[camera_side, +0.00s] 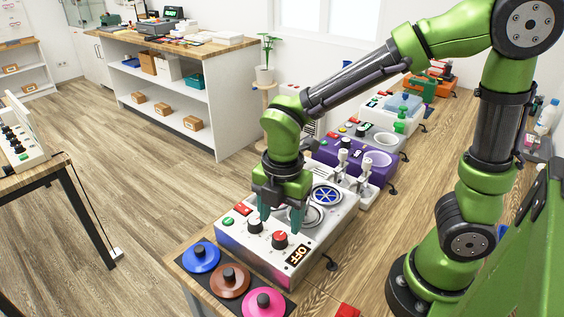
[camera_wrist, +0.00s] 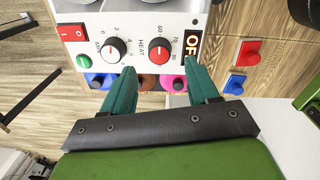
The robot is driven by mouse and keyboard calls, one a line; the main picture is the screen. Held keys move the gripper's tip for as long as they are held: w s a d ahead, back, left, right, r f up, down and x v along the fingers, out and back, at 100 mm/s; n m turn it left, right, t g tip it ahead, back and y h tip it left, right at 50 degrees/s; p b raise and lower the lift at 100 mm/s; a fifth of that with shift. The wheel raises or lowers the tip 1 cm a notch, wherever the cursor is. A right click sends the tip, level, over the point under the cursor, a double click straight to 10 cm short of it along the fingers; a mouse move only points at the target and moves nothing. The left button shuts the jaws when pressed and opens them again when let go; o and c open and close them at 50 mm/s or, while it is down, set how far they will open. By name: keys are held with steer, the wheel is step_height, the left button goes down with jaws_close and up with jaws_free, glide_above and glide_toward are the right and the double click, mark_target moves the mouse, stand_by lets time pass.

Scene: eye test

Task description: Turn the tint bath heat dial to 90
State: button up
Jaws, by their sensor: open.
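The tint bath unit (camera_side: 315,240) is a pale box with a control panel near the bench's front end. Its heat dial (camera_side: 280,239) is a red knob; in the wrist view the dial (camera_wrist: 160,50) sits beside the word HEAT, with 60, 70 and 80 legible around it. I cannot tell its exact setting. Beside it is a second knob (camera_wrist: 113,48) with a scale including 0, 2 and 4. A display (camera_side: 298,255) reads OFF. My gripper (camera_side: 281,220) is open and empty above the panel, close to the knobs, its teal fingers pointing down. I see no clear contact.
A red switch (camera_wrist: 71,32) and a green button (camera_wrist: 83,61) sit left of the knobs. Blue (camera_side: 200,257), brown (camera_side: 230,281) and pink (camera_side: 263,303) discs with knobs lie at the bench's front end. A purple unit (camera_side: 350,160) stands behind.

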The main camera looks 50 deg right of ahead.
mark_target(280, 236)
step_height(280, 236, down, 5)
steer(key=shift+w+f, duration=0.1)
stand_by(0.3)
steer(key=c, duration=1)
steer(key=shift+c, duration=0.2)
